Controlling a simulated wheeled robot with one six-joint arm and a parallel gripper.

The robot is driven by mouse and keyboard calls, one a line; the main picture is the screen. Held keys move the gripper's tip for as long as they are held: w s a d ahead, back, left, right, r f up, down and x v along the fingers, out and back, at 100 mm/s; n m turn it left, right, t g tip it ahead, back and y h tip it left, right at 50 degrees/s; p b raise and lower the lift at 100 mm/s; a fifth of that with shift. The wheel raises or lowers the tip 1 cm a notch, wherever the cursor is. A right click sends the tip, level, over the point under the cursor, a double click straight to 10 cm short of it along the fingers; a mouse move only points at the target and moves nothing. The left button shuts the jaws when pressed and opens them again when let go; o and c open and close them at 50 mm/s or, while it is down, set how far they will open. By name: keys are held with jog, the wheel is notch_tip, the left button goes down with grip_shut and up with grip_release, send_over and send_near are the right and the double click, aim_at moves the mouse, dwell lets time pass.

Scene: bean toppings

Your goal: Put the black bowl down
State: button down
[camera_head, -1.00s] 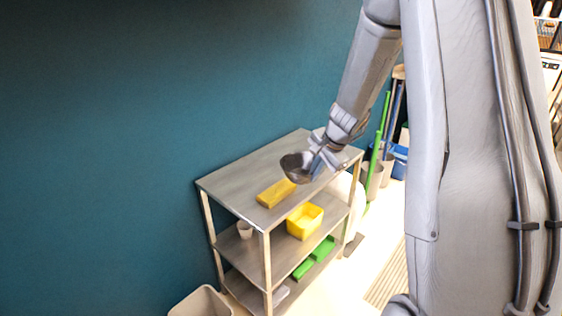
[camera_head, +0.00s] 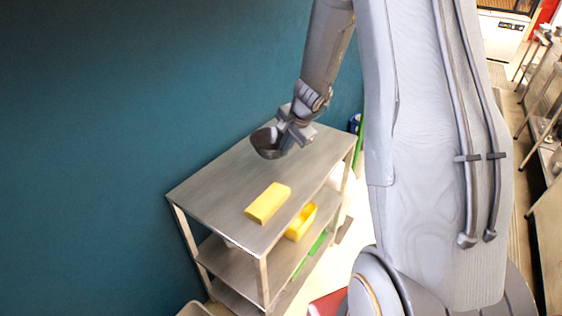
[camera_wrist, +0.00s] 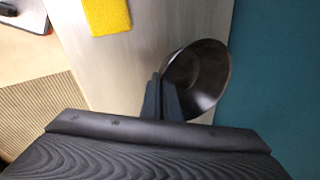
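The black bowl (camera_head: 266,142) is a dark, shiny round bowl at the far part of the metal cart's top shelf (camera_head: 215,189) in the head view. My gripper (camera_head: 290,137) is shut on its right rim, and the bowl is tilted. In the wrist view the bowl (camera_wrist: 205,75) lies just right of my gripper's fingers (camera_wrist: 161,98), which pinch its near edge, with the grey shelf top behind. I cannot tell whether the bowl touches the shelf or hangs a little above it.
A yellow sponge-like block (camera_head: 268,203) lies on the top shelf, nearer the front; it also shows in the wrist view (camera_wrist: 107,16). A yellow bin (camera_head: 301,222) sits on the shelf below. A teal wall (camera_head: 90,130) borders the cart. The shelf's left part is bare.

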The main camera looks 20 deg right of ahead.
jog(key=shift+f+b, duration=0.6)
jog(key=shift+f, duration=2.3)
jog(key=shift+f, duration=0.15)
jog(key=c, duration=2)
grip_release()
jog(key=shift+s, duration=0.1)
